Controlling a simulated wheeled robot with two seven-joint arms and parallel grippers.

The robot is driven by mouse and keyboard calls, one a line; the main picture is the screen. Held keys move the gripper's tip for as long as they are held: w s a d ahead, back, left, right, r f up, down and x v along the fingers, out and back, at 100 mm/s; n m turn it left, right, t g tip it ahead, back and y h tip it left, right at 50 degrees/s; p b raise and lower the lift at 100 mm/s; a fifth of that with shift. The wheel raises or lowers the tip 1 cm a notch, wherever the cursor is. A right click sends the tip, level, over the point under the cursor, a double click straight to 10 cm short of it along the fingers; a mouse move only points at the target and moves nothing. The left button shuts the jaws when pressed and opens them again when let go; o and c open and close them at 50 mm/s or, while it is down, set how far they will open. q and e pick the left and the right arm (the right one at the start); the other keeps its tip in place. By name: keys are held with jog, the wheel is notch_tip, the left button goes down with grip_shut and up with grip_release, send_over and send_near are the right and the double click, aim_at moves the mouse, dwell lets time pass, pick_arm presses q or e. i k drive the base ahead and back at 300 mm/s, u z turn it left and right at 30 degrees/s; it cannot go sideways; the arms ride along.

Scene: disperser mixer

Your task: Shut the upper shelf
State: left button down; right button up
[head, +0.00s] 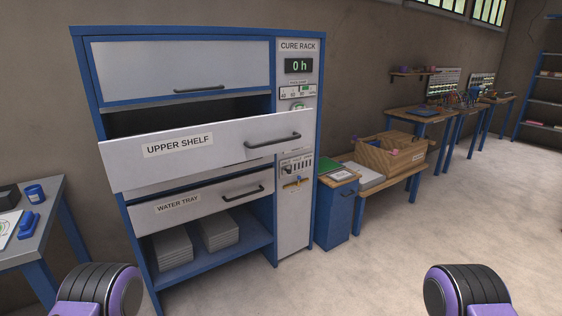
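The upper shelf (210,148) is a pale grey drawer front labelled "UPPER SHELF" in the blue cure rack (82,70). It is pulled out toward me, and a dark gap shows above it. Its dark bar handle (273,139) is at the right of the front. Purple and black parts of my arms show at the bottom left and bottom right. Neither of my grippers is in view, and nothing of mine touches the shelf.
A grey table (47,222) with small blue items stands at the left. A blue cabinet (336,215) and a low bench with a wooden crate (388,156) stand right of the rack. Stacked grey slabs (219,232) lie in the rack's bottom. The floor in front and to the right is clear.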

aim_at(131, 163)
jog(key=z, duration=0.75)
jog(key=i, duration=1.1)
jog(key=u, duration=0.25)
